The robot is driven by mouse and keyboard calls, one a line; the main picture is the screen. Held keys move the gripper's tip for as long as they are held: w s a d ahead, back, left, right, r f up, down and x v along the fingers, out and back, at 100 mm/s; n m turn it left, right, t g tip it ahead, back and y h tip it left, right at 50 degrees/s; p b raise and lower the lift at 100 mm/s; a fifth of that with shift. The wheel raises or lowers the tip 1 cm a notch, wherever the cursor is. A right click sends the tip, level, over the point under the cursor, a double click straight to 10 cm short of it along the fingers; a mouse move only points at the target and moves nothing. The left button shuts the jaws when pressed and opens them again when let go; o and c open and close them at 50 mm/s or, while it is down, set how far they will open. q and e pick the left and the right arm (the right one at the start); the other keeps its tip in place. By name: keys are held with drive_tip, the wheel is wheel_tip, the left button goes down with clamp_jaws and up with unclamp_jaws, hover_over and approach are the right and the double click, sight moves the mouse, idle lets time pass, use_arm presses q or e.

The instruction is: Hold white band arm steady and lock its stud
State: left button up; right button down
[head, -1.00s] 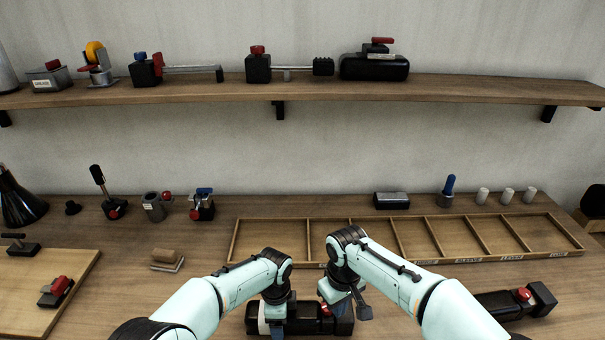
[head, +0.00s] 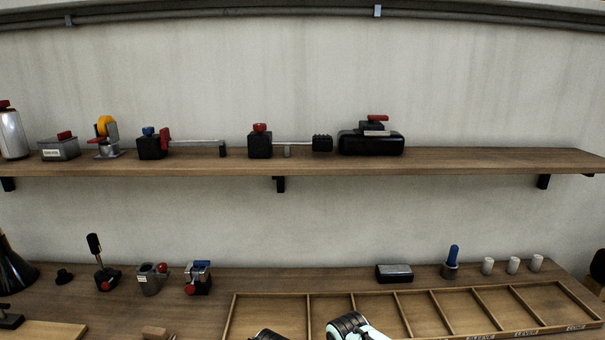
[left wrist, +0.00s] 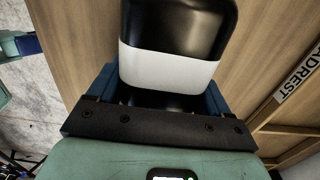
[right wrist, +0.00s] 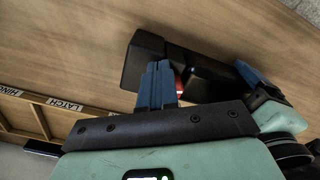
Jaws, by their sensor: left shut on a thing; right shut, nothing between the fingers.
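The band arm is a black part with a white band (left wrist: 165,66), seen close up in the left wrist view. My left gripper (left wrist: 150,98) is shut on it, a blue finger on each side of the band. In the right wrist view, the black arm (right wrist: 205,75) lies over the wooden bench, and a bit of its red stud (right wrist: 180,84) shows behind my right gripper. My right gripper (right wrist: 158,68) is shut and empty, its fingers together just in front of the stud; I cannot tell whether they touch it. The left gripper's blue finger (right wrist: 247,72) is at the arm's right part.
A divided wooden tray (head: 415,290) lies along the bench, close to my wrists. A shelf (head: 300,162) above carries several devices. Small white cylinders (head: 512,266) stand at the back right.

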use_arm(q)
drive_tip(key=shift+f, duration=0.15)
use_arm(e)
drive_tip(key=shift+s+a, duration=0.15)
drive_tip(key=shift+a, duration=0.2)
use_arm(q)
drive_tip(key=shift+s, duration=0.1)
use_arm(e)
drive_tip(key=shift+s+a, duration=0.1)
drive_tip(key=shift+a, duration=0.15)
idle(0.3)
wheel_tip(320, 180, up, 6)
drive_tip(key=shift+s+d, duration=0.2)
drive_tip(key=shift+s, duration=0.2)
idle(0.3)
